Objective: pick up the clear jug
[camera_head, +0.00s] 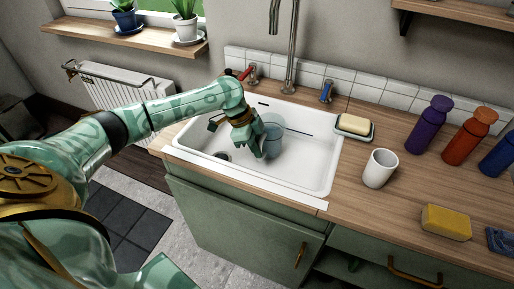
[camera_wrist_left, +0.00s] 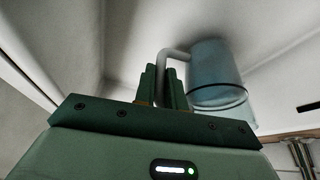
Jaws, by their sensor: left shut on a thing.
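The clear jug (camera_head: 273,132) is a bluish see-through vessel inside the white sink (camera_head: 312,170). My left gripper (camera_head: 258,147) reaches down into the sink at the jug's left side and hides part of it. In the left wrist view the jug (camera_wrist_left: 216,75) has a pale looped handle, and my left gripper's two fingers (camera_wrist_left: 162,88) are closed around that handle. I cannot tell whether the jug touches the sink floor. My right gripper is not in view.
The tap (camera_head: 291,50) rises behind the sink. A soap dish (camera_head: 354,127), a white cup (camera_head: 380,168), a yellow sponge (camera_head: 446,222) and purple (camera_head: 429,125), orange (camera_head: 470,135) and blue bottles stand on the wooden counter to the right. The sink walls surround the jug.

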